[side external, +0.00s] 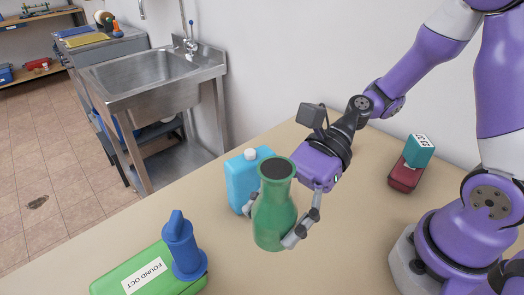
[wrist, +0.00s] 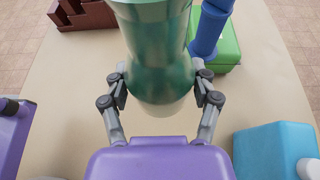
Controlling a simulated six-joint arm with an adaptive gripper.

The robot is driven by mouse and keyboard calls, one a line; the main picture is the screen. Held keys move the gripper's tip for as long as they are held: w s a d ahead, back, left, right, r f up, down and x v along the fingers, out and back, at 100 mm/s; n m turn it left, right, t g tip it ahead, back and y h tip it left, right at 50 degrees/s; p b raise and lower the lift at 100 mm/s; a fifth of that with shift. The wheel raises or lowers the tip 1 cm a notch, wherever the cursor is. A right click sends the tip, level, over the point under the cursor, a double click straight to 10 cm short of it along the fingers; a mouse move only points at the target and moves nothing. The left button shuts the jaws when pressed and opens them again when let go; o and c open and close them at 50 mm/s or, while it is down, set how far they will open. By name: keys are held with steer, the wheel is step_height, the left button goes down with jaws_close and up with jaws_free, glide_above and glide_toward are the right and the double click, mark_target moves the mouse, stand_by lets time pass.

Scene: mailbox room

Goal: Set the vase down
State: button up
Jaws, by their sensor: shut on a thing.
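The green vase (side external: 274,200) stands upright over the tan table, wide at the bottom, with a narrower neck and a dark top. My gripper (side external: 277,219) is shut on its lower body, one finger on each side. In the wrist view, the vase (wrist: 155,50) fills the top middle between the fingers of my gripper (wrist: 160,88). I cannot tell whether its base touches the table.
A light-blue jug (side external: 238,178) with a white cap is close behind the vase. A green box (side external: 115,284) bears a blue pump-like object (side external: 183,248) at front left. A brown stepped object (wrist: 85,14) is at the far edge. A teal box (side external: 419,150) sits on a red one (side external: 405,176).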

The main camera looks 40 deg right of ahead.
steer(key=w+d+r+m+t+h, duration=0.3)
steer(key=w+d+m+t+h, duration=0.3)
steer(key=d, duration=0.5)
steer(key=w+d+r+m+t+h, duration=0.2)
steer(key=w+d+m+t+h, duration=0.1)
steer(key=w+d+m+t, duration=0.6)
steer(key=w+d+f+m+h, duration=0.1)
steer(key=d+f+m+h, duration=0.1)
steer(key=d, duration=0.6)
steer(key=w+d+f+m+g+h, duration=0.1)
steer(key=d+f+h, duration=0.3)
steer(key=d, duration=0.4)
steer(key=w+d+f+m+h, duration=0.2)
steer(key=d+f+m, duration=0.2)
steer(key=d, duration=0.5)
steer(key=shift+w+f+g+h, duration=0.15)
steer(key=shift+f+g+h, duration=0.2)
steer(key=shift+f, duration=0.35)
steer(key=shift+d+f, duration=0.15)
steer(key=shift+d, duration=0.1)
steer(key=shift+f, duration=1.95)
steer(key=shift+f, duration=0.15)
steer(key=o, duration=1.3)
